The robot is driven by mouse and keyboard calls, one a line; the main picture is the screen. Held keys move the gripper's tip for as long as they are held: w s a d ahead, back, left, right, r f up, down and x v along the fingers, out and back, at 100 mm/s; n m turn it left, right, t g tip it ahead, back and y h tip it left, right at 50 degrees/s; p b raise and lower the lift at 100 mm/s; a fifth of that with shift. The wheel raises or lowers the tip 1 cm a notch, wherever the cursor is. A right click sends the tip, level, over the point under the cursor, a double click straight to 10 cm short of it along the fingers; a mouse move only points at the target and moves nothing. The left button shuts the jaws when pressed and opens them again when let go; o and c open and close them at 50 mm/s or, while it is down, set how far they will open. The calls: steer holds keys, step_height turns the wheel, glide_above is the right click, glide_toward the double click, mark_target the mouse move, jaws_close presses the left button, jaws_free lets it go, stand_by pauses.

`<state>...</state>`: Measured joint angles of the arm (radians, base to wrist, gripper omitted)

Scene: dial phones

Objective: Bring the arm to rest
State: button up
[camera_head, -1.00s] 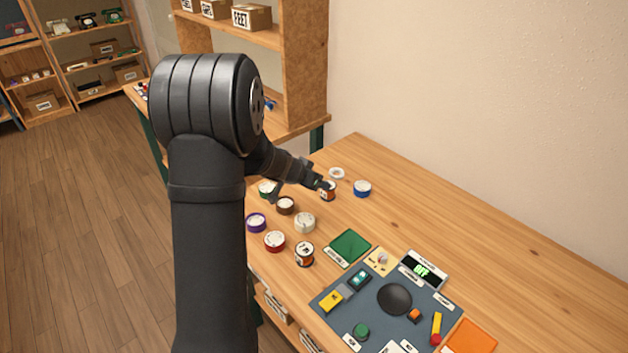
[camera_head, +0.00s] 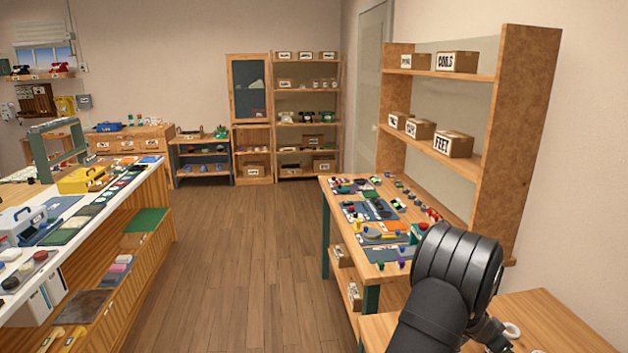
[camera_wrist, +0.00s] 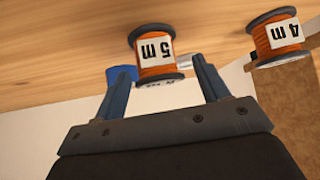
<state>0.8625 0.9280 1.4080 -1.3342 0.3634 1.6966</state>
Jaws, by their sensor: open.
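My arm (camera_head: 450,285) stands at the lower right of the head view; its far end runs low beside a white ring (camera_head: 512,330) on the wooden bench, and the fingertips cannot be made out there. In the wrist view my gripper (camera_wrist: 163,82) is open, its two fingers apart. A spool of orange wire labelled "5 m" (camera_wrist: 158,69) shows upside down between and just beyond the fingertips; I cannot tell whether they touch it. A second orange spool, labelled "4 m" (camera_wrist: 277,38), is at the upper right.
A blue roll (camera_wrist: 121,76) is partly hidden behind the left finger. In the head view a crowded workbench (camera_head: 345,240) and a tall shelf with boxes (camera_head: 525,130) stand beyond my arm. A long counter (camera_head: 150,195) is at left; the wooden floor (camera_head: 240,270) between is clear.

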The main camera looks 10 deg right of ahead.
steer(key=shift+d+f, duration=0.25)
steer(key=shift+d, duration=0.05)
steer(key=shift+r, duration=1.2)
steer(key=shift+a, duration=0.1)
